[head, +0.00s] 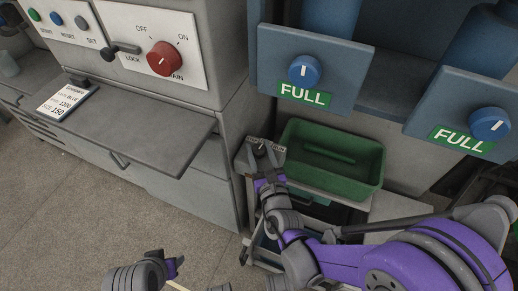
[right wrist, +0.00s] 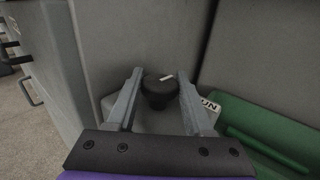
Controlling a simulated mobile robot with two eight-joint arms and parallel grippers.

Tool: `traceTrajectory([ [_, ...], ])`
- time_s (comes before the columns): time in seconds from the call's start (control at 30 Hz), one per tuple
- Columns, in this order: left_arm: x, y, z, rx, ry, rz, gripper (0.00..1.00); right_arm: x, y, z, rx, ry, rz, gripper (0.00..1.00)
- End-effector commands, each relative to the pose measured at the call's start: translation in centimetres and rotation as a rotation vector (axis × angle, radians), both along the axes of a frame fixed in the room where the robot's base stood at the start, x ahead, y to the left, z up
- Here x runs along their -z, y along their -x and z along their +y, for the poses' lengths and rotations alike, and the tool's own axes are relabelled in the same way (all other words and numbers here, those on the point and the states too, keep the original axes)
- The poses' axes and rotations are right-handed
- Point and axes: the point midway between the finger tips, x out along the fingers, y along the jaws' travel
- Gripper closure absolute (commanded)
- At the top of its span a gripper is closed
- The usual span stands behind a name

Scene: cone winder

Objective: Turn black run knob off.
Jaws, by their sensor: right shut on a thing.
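The black run knob (right wrist: 160,90) has a short white mark on top, turned at a slant. It sits on a small pale plate low beside the grey cabinet, with part of a "RUN" label (right wrist: 208,104) showing at its right. My right gripper (head: 262,154) reaches down over it. In the right wrist view the two grey fingers (right wrist: 155,97) stand on either side of the knob, and the gripper is shut on it. In the head view the fingers partly hide the knob. A piece of my left arm shows at the bottom left; its jaws cannot be made out.
A green tray (head: 370,165) lies just right of the knob. Two blue knobs (head: 304,70) (head: 489,125) sit above "FULL" labels. Open floor lies at lower left.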

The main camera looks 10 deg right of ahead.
Motion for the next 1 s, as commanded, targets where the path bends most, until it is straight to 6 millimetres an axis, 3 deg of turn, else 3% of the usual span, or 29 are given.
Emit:
traceTrajectory([
  [0.2,0.0,0.0,0.0,0.0,0.0,0.0,0.5,0.0,0.0,0.0,0.0,-0.001,0.0,1.0],
  [0.23,0.0,0.0,0.0,0.0,0.0,0.0,0.5,0.0,0.0,0.0,0.0,-0.001,0.0,0.47],
  [0.4,0.0,0.0,0.0,0.0,0.0,0.0,0.5,0.0,0.0,0.0,0.001,0.0,-0.001,0.18],
  [0.77,0.0,0.0,0.0,0.0,0.0,0.0,0.5,0.0,0.5,0.0,0.0,-0.001,-0.001,0.18],
  [1.0,-0.2,0.0,0.0,0.0,0.0,-0.001,0.5,-0.1,4.7,-0.2,0.0,-0.001,-0.002,0.18],
])
